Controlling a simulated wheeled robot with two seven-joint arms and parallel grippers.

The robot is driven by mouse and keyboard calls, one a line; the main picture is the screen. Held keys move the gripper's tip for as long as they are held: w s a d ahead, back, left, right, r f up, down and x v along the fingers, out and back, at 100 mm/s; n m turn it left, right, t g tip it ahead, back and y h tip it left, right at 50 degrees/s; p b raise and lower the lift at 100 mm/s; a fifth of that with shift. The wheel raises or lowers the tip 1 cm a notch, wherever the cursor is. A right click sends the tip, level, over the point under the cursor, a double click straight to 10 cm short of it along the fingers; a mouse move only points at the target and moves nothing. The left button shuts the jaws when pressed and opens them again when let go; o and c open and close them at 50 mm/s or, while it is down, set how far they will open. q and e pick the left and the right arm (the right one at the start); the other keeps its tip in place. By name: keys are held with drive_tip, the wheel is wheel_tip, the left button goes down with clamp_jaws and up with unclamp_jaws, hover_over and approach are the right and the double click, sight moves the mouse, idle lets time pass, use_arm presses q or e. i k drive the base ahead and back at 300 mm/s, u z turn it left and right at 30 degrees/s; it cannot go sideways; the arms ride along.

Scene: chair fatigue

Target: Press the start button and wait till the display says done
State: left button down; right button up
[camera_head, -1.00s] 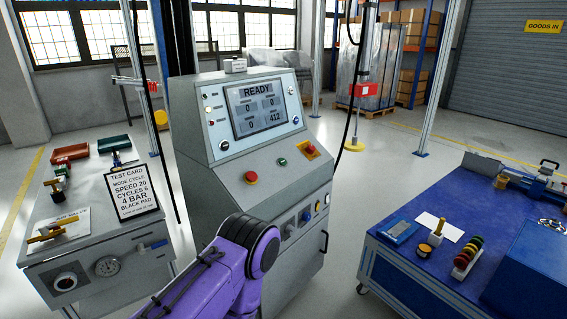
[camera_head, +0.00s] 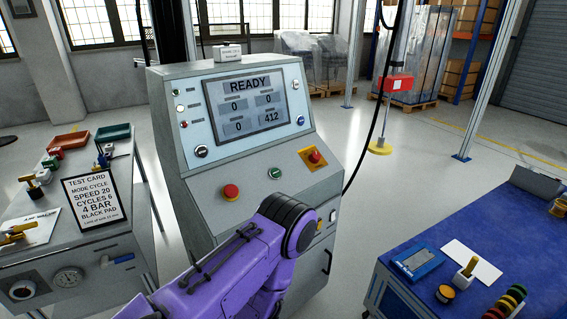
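The grey control console (camera_head: 250,150) stands in the middle. Its display (camera_head: 255,104) reads READY, with 0 in several fields and 412 at the lower right. The lettering on the green button is too small to read. A purple arm of mine reaches up from the bottom in front of the console, its dark joint below the panel edge. No gripper fingers show.
A test card (camera_head: 93,197) stands on the left bench (camera_head: 105,245): speed 20, cycles 6, 4 bar, black pad. A red box (camera_head: 397,82) hangs behind. Floor shows between console and table.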

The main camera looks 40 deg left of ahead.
sight(275, 172)
drive_tip(key=u, duration=0.5)
drive_tip(key=i, duration=1)
drive_tip(key=u, duration=0.6)
